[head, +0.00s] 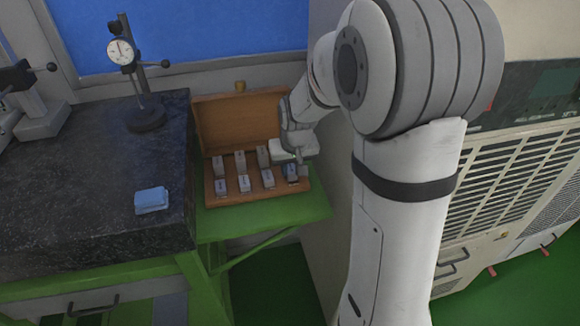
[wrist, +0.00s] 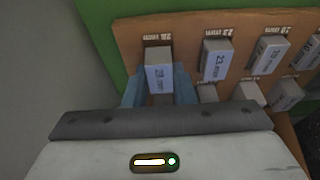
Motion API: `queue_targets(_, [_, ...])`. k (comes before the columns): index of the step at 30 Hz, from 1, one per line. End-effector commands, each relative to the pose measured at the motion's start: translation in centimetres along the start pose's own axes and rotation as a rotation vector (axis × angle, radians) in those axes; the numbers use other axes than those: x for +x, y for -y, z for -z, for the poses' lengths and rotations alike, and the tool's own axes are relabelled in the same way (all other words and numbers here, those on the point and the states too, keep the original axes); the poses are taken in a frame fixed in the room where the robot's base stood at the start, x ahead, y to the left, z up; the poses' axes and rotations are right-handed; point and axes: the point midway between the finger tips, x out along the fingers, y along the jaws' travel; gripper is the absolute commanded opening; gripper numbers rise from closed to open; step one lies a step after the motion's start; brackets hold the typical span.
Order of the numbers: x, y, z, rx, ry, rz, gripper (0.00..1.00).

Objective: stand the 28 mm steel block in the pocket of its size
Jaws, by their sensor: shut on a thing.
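My gripper (wrist: 158,92) is shut on a grey steel block (wrist: 159,70), one bluish finger on each side of it. The block's pale label seems to read 28. It is upright, at the end place of the front row, beside a printed mark on the wooden case (wrist: 130,38) that also seems to end in 28. I cannot tell whether its foot is inside the pocket or just above it. In the head view my gripper (head: 292,162) is over the right end of the case (head: 235,199), and the block (head: 291,171) shows just below it.
Several other steel blocks stand in two rows in the case, the nearest neighbour (wrist: 216,62) close beside the held one. The open lid (head: 235,120) rises behind. Left is a dark granite plate (head: 80,190) with a dial gauge stand (head: 146,118) and blue cloth (head: 151,199).

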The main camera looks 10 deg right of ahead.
Motion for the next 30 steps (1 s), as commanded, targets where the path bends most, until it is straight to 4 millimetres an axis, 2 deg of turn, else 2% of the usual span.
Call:
queue_targets(15, [0.6, 0.06, -0.14, -0.001, -0.001, 0.0, 0.0])
queue_targets(16, [0.6, 0.07, -0.14, -0.001, -0.001, 0.0, 0.26])
queue_targets(24, [0.61, 0.09, -0.16, -0.002, 0.0, 0.0, 0.48])
queue_targets(30, [0.65, 0.11, -0.2, -0.002, 0.001, 0.001, 0.49])
